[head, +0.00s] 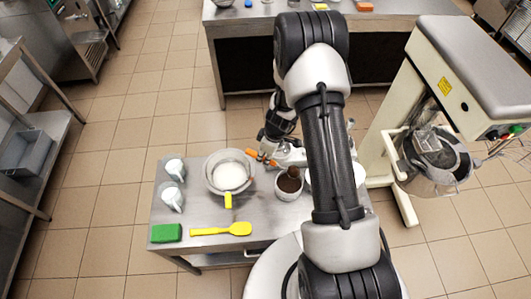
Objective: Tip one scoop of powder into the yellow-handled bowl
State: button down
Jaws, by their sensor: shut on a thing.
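The yellow-handled bowl (209,164) is a metal bowl on the small steel table. It has white contents, and its yellow handle (228,201) points to the front. Just right of it stands a white tub (289,194) with dark brown powder in it. My gripper (268,150) is above the table's back part, behind and between the bowl and the tub. It is shut on an orange handle (254,153), seemingly the scoop's. The scoop's head (292,171) seems to be the dark shape at the tub's mouth; whether it holds powder is unclear.
Two white jugs (173,198) stand at the table's left. A green sponge (166,233) and a yellow spatula (222,230) lie along its front edge. A white vessel (311,181) is partly hidden behind my arm. A large mixer (467,80) stands at right.

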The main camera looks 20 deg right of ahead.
jog(key=shift+w+a+h+p, duration=0.1)
jog(key=shift+a+h+p, duration=0.15)
jog(key=shift+p, duration=1.85)
